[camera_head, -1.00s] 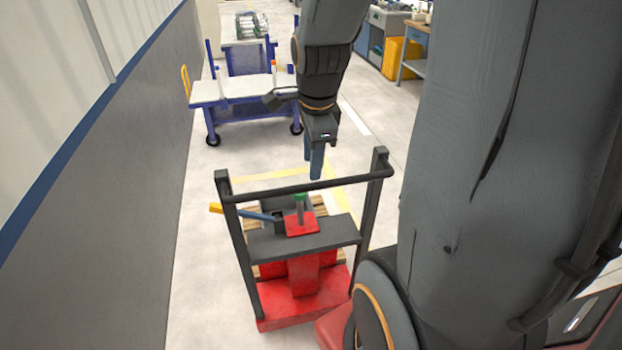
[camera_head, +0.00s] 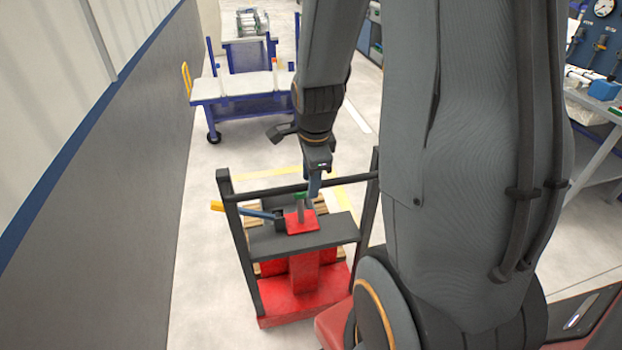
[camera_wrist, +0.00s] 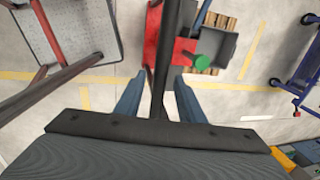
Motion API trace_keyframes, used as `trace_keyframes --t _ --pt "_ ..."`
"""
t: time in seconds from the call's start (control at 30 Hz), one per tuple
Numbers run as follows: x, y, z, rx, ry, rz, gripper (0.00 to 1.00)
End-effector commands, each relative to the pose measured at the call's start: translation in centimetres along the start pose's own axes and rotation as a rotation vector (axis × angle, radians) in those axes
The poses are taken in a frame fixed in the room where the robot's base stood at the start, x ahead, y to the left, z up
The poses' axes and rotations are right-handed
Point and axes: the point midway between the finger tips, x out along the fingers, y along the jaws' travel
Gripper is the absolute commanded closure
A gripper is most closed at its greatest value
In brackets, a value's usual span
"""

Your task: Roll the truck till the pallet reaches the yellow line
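The red truck (camera_head: 305,305) stands on the floor in the head view, with a black upright frame and a black handle bar (camera_head: 255,192) across its top. The slatted wooden pallet (camera_head: 322,205) shows partly behind it; the truck hides most of it. Yellow line marking (camera_head: 350,179) lies on the floor around the pallet's far side and also shows in the wrist view (camera_wrist: 110,80). My gripper (camera_head: 314,187) is at the handle bar. In the wrist view its two blue fingers (camera_wrist: 158,98) are apart, with the bar running between them; neither visibly presses on it.
A blue cart with a white top (camera_head: 245,86) stands beyond the truck. A grey wall (camera_head: 120,180) runs along the left. A workbench (camera_head: 600,110) is at the right. Floor between the truck and cart is clear.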

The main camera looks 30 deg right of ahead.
Motion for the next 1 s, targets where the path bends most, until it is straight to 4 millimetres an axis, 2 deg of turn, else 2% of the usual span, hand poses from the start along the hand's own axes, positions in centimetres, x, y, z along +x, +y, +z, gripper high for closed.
trace_keyframes --t 0.07,0.27,1.0 --pt "-0.01 0.00 0.00 0.000 0.000 0.000 0.66" --pt "-0.02 0.00 0.00 0.000 0.000 0.000 1.00" --pt "-0.04 0.02 0.00 0.000 0.000 0.001 1.00"
